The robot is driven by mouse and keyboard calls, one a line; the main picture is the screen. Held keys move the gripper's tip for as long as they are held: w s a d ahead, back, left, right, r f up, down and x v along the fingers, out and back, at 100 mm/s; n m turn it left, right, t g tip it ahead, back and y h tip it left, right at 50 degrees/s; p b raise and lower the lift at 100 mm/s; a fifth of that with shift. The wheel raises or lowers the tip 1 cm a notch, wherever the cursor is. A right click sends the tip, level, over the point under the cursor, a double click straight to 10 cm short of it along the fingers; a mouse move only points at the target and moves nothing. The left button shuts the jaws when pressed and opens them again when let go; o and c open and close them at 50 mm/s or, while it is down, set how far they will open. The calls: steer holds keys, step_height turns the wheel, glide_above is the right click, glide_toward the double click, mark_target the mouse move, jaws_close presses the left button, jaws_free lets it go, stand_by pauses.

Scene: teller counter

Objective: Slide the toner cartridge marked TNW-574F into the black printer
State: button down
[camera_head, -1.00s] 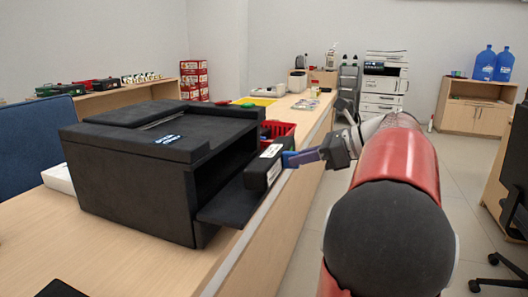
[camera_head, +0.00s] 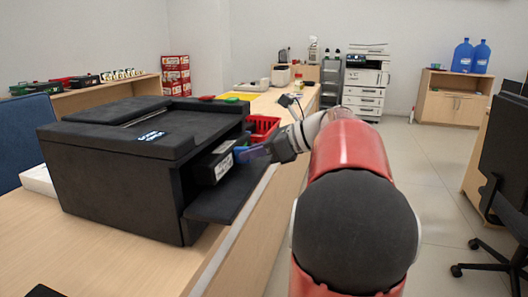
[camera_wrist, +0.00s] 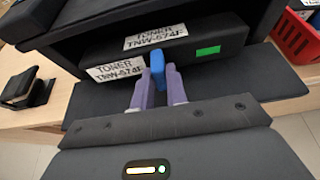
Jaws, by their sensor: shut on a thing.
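The black printer (camera_head: 112,170) stands on the counter with its front flap (camera_head: 222,196) folded down. The black toner cartridge (camera_head: 212,166) is partly inside the printer's opening, above the flap. In the wrist view the cartridge (camera_wrist: 188,57) shows white labels reading TONER TNW-574F, a green patch, and a blue handle (camera_wrist: 157,66). My gripper (camera_head: 258,152) is shut on the blue handle, one purple finger on each side (camera_wrist: 158,88). The cartridge's far end is hidden inside the printer.
A red basket (camera_head: 264,128) stands on the counter behind the printer. A small black object (camera_wrist: 20,88) lies on the counter at the left of the wrist view. Several cartridges sit on the back shelf (camera_head: 95,92).

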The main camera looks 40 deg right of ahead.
mark_target(231, 146)
steer(key=w+a, duration=0.1)
steer(key=w, duration=0.1)
steer(key=w+a, duration=0.2)
steer(key=w+a+f, duration=0.1)
steer(key=w+a, duration=0.1)
steer(key=shift+w+a, duration=0.1)
steer(key=shift+w, duration=0.15)
steer(key=shift+r+x, duration=0.15)
steer(key=shift+x, duration=0.65)
steer(key=shift+r+x, duration=0.15)
steer(key=shift+x, duration=0.65)
steer(key=shift+w, duration=0.1)
steer(key=c, duration=1.3)
jaws_free()
steer(key=shift+f, duration=0.1)
steer(key=v, duration=0.8)
